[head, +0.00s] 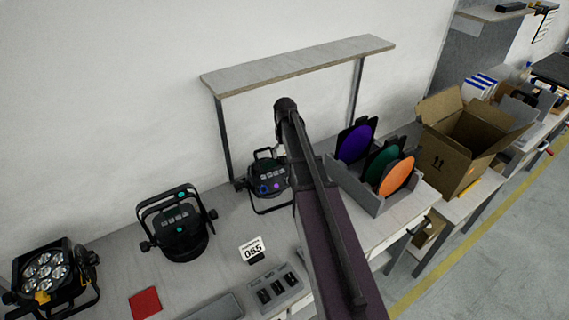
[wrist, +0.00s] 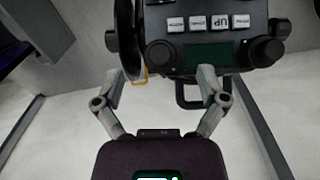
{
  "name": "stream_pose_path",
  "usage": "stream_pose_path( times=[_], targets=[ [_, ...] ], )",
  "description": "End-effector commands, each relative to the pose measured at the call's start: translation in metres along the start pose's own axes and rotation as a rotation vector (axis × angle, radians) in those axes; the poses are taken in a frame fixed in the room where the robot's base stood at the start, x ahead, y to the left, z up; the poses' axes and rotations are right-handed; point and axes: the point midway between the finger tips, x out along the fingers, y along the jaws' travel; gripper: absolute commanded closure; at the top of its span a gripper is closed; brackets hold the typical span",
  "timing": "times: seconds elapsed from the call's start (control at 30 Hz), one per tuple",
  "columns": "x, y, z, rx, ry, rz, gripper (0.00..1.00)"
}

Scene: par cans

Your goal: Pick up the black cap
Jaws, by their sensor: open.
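The wrist view shows the back panel of a black par can (wrist: 210,45) with pale buttons and a dark green display. Two round black caps or knobs stand at the panel's lower corners, the left one (wrist: 161,54) and the right one (wrist: 265,51). I cannot tell which is the black cap. My gripper (wrist: 165,76) is open, its two fingers apart just below the panel, with nothing seen between them. Contact is unclear. In the head view this par can (head: 264,178) stands partly behind my arm, which hides the gripper.
Two more par cans (head: 180,226) (head: 48,276) stand left on the bench. A grey tray (head: 289,299) with small black pieces and a 065 card (head: 252,249) lie in front. A colour filter rack (head: 371,203) and an open carton (head: 448,155) stand right. A shelf (head: 300,66) overhangs.

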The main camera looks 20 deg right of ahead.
Motion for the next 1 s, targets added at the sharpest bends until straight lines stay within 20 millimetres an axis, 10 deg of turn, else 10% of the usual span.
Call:
stream_pose_path(
  times=[1.0],
  targets=[
    [0.035, 0.000, 0.000, 0.000, 0.000, 0.000, 0.09]
  ],
)
